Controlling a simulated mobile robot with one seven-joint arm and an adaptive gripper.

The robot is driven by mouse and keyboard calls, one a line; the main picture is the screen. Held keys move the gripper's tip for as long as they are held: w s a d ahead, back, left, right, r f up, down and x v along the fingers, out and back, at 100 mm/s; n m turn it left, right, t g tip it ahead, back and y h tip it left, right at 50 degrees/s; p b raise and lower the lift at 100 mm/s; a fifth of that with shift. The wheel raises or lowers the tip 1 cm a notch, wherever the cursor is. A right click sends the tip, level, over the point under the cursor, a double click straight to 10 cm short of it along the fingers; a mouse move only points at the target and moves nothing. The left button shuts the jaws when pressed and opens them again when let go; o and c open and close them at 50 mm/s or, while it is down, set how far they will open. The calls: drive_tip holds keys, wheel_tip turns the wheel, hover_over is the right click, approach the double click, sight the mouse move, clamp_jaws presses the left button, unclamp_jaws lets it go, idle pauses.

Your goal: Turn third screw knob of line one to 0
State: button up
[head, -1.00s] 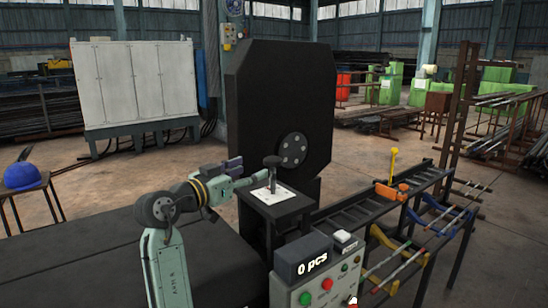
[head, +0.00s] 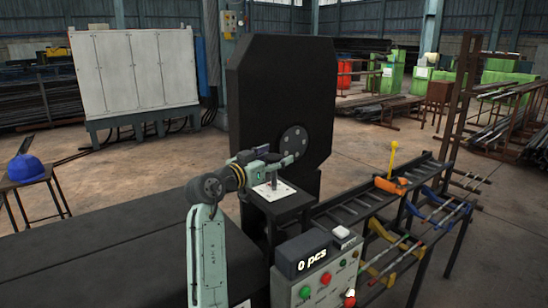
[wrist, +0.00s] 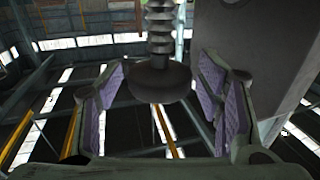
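My gripper (head: 288,161) is in front of the big dark plate, just above a small black stand (head: 287,206) with a white top plate. In the wrist view its two purple-padded fingers are spread wide, with nothing gripped. A black mushroom-headed lever (wrist: 160,82) with a ribbed stem shows between them; I cannot tell how far beyond the fingertips it is. In the head view my arm hides the lever's top. A grey control box (head: 318,272) reading "0 pcs" stands at the lower middle. No numbered screw knobs can be made out.
The big dark plate (head: 285,90) stands upright behind my gripper. A black roller rail (head: 365,198) with an orange piece (head: 390,185) runs to the right. A dark flat surface (head: 110,255) lies left of my arm. A blue cap (head: 25,168) rests on a stool at the far left.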

drive_tip(key=c, duration=1.1)
